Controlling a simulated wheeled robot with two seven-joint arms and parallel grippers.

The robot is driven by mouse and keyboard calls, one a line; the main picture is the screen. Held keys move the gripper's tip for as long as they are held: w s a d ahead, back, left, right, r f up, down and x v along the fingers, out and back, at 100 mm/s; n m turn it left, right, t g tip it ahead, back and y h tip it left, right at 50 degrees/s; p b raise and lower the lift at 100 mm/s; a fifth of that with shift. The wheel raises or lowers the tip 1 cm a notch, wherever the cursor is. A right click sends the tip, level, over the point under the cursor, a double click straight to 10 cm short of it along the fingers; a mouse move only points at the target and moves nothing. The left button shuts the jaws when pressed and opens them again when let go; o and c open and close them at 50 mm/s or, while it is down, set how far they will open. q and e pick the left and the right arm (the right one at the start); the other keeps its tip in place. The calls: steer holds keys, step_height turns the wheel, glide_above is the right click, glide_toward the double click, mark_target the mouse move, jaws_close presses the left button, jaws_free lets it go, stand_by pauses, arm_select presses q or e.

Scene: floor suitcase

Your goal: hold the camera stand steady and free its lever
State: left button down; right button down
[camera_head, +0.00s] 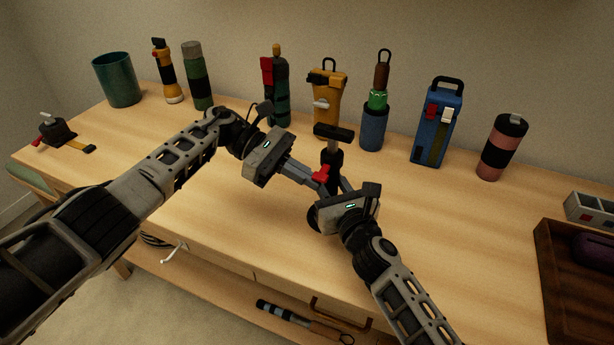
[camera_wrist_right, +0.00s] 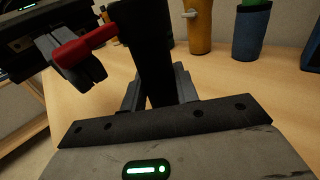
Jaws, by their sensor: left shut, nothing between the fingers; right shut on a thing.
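The camera stand is a black upright post (camera_head: 332,160) with a dark crossbar top (camera_head: 334,132) on a pale neck, standing near the middle of the table. Its red lever (camera_head: 320,174) sticks out to the left. My right gripper (camera_head: 335,187) is shut around the post from the front. The right wrist view shows the post (camera_wrist_right: 145,45) between its fingers, with the lever (camera_wrist_right: 85,45) to the left. My left gripper (camera_head: 311,178) is shut and empty, its fingertips right at the lever; its fingers (camera_wrist_right: 78,68) overlap the lever. I cannot tell whether they touch. The stand's foot is hidden.
Behind stand a yellow case (camera_head: 328,100), a blue holder (camera_head: 374,128), a blue box (camera_head: 436,125), a pink and black cylinder (camera_head: 502,148) and several others. A dark tray (camera_head: 548,275) is at the right. The table's front left is mostly clear beneath my left arm.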

arm_select(q)
steer(key=shift+s+r+n, duration=0.1)
steer(key=shift+r+n, duration=0.25)
steer(key=shift+n, duration=0.05)
steer(key=shift+r, duration=0.1)
